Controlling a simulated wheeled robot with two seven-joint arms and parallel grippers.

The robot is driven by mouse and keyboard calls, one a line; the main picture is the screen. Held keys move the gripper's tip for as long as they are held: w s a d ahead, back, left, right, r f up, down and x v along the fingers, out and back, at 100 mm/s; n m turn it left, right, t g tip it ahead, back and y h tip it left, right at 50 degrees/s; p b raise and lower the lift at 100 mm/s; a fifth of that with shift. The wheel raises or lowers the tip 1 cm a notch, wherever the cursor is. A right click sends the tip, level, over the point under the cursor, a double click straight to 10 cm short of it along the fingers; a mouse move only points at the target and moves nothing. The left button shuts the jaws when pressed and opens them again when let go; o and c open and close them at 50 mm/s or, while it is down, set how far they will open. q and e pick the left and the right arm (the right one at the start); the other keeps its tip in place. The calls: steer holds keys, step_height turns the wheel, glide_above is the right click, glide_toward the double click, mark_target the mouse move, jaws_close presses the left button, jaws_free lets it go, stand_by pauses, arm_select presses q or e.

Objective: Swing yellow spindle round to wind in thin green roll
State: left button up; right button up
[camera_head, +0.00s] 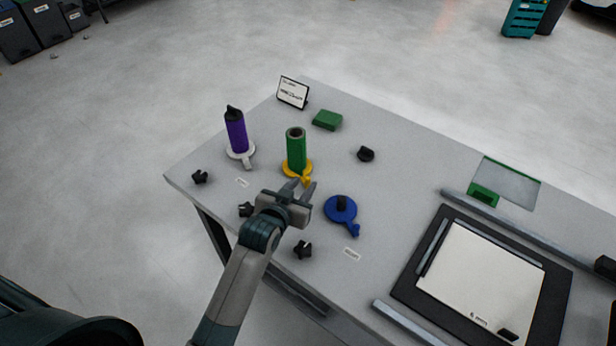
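The green roll (296,151) stands upright on the yellow spindle (290,169), near the left end of the table. The spindle's yellow crank handle (306,181) points toward the front, close to my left gripper. My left gripper (302,188) is at the handle with its two fingers apart. I cannot tell whether the fingers touch the handle. My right gripper is not in view.
A purple roll (235,131) stands on a white spindle (247,160) to the left. An empty blue spindle (342,211) lies right of my gripper. Black knobs (303,249) sit near the front edge. A green block (327,120) and sign (293,92) stand behind. A framed white board (483,281) lies right.

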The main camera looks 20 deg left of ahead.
mark_target(307, 181)
arm_select(q)
steer(key=shift+p+x, duration=0.4)
steer(key=shift+x, duration=2)
jaws_close()
